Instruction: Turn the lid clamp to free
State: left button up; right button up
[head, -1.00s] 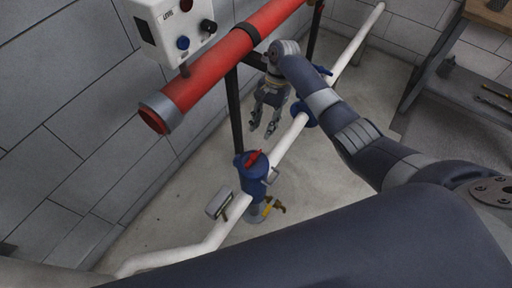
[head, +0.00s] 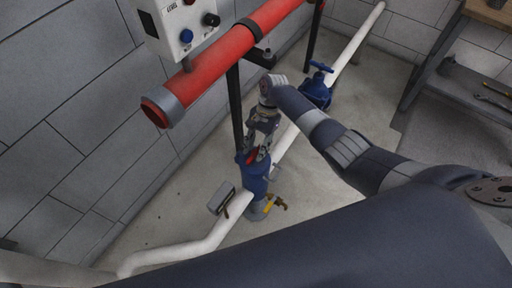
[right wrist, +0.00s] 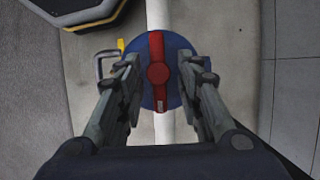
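The lid clamp is a red bar with a round hub (right wrist: 158,73) on top of a blue cylindrical strainer body (head: 256,178). In the right wrist view the bar runs up and down the picture across the round blue lid (right wrist: 176,58). My right gripper (right wrist: 158,75) is open, with one finger on each side of the bar and a gap to it on both sides. In the head view the right gripper (head: 257,155) points down over the lid and partly hides the red bar. I cannot tell its exact height above the bar. My left gripper is not in view.
A white pipe (head: 205,243) runs through the blue body, with a blue valve (head: 317,88) further along. A red pipe (head: 222,58) and a control box (head: 176,25) are above left. A yellow-handled tap (head: 272,205) and a grey bracket-like part (head: 221,197) are beside the body.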

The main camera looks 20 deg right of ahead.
jog(key=shift+s, duration=0.15)
jog(key=shift+c, duration=0.5)
jog(key=c, duration=0.5)
jog(key=shift+s+a, duration=0.1)
grip_shut()
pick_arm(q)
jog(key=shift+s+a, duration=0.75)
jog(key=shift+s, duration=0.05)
